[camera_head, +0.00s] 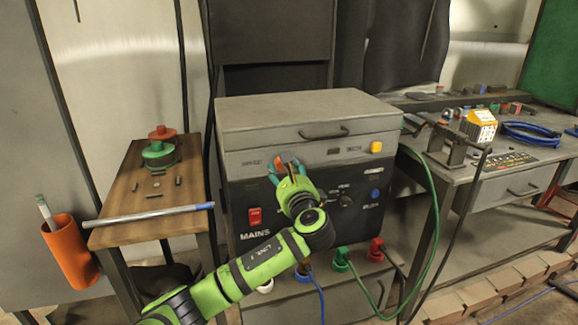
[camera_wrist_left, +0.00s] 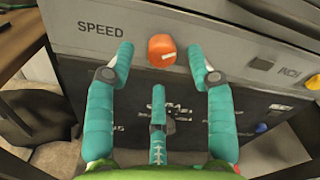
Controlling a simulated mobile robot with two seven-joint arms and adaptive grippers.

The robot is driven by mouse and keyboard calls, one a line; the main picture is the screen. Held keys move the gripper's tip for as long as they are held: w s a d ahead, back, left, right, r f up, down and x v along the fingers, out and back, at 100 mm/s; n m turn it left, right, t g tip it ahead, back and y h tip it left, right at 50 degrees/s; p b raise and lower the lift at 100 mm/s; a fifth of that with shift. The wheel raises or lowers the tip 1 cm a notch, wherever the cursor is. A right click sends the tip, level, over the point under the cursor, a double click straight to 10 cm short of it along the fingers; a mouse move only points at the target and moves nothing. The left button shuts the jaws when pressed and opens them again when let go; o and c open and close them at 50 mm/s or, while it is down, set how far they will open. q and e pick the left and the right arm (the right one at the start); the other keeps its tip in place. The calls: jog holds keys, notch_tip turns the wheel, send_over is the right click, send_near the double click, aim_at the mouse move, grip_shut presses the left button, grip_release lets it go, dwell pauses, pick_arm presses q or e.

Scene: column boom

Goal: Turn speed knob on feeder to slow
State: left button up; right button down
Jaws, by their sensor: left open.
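The feeder (camera_head: 310,150) is a grey and black box with a control panel on its front. The knob also shows in the head view (camera_head: 278,160), partly covered by my gripper. My left gripper (camera_head: 285,166) is in front of the panel at the knob. In the left wrist view its teal fingers (camera_wrist_left: 163,58) are spread open, one on each side of the knob and apart from it. My right gripper is not in view.
A red MAINS switch (camera_head: 255,216), a yellow button (camera_head: 376,147) and a blue knob (camera_head: 375,193) are on the same panel. A wooden table (camera_head: 120,205) stands left, a grey workbench (camera_head: 500,180) right. Cables hang from plugs below the panel.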

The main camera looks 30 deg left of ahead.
pick_arm(q)
jog(key=shift+x, duration=2.05)
jog(key=shift+w+d, duration=0.1)
grip_shut()
